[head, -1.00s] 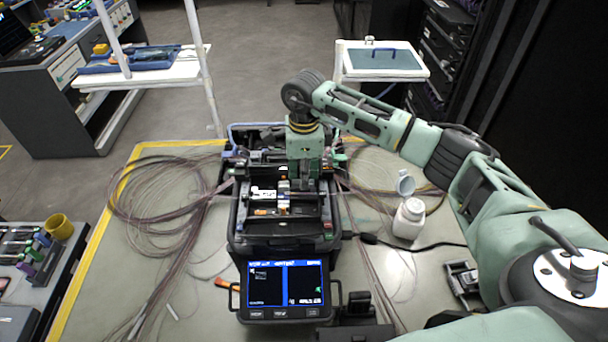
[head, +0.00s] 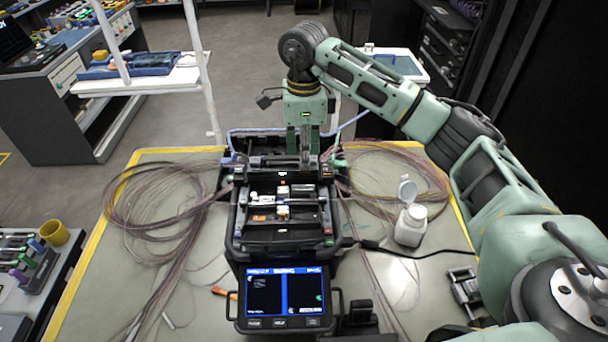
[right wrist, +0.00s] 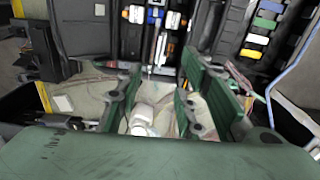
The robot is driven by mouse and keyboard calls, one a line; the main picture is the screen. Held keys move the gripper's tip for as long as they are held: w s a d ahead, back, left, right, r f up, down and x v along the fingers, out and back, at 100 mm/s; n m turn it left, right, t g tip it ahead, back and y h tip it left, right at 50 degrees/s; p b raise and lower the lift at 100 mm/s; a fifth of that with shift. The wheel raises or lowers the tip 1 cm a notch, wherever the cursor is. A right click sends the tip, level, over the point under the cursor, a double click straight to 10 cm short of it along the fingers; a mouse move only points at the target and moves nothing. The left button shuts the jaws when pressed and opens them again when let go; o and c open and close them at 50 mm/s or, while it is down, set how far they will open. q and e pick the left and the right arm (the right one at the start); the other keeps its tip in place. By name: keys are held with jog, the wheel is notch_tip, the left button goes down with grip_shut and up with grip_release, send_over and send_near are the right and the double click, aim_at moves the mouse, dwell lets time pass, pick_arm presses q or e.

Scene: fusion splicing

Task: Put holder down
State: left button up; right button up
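My right gripper (head: 304,150) points down above the back part of the black fusion splicer (head: 244,238). Its two green fingers stand apart. In the right wrist view the fingers (right wrist: 160,105) are also spread, with no holder clearly seen between them. Small white and orange holder-like parts (head: 262,198) sit in the splicer's middle work area, in front of the gripper; I cannot tell which is the holder. The splicer's screen (head: 285,292) is lit blue at the front. My left gripper is not in view.
Coiled thin cables (head: 150,205) lie left and right of the splicer. A white bottle (head: 411,226) with its cap open stands to the right. A small metal tool (head: 465,288) lies at the front right. A yellow cup (head: 54,233) is at the far left.

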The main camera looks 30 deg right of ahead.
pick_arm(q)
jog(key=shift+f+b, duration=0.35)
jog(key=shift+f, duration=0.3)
pick_arm(e)
notch_tip(320, 180, up, 4)
jog(key=shift+f, duration=0.1)
jog(key=shift+f+n, duration=0.3)
jog(key=shift+f, duration=0.1)
jog(key=c, duration=0.4)
jog(key=f+n+p, duration=0.1)
jog(key=a+f+n, duration=0.1)
jog(key=f+n, duration=0.1)
jog(key=f+n+p, duration=0.1)
jog(key=shift+s+a+f+p, duration=0.25)
jog(key=shift+s+f+p, duration=0.05)
jog(key=shift+s, duration=0.05)
grip_shut()
jog(key=shift+n, duration=0.5)
notch_tip(320, 180, down, 8)
jog(key=b, duration=0.4)
jog(key=shift+a+r, duration=0.1)
jog(key=shift+r, duration=0.1)
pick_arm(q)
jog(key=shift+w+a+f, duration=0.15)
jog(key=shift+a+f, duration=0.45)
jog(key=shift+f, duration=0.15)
pick_arm(e)
jog(key=shift+s, duration=0.1)
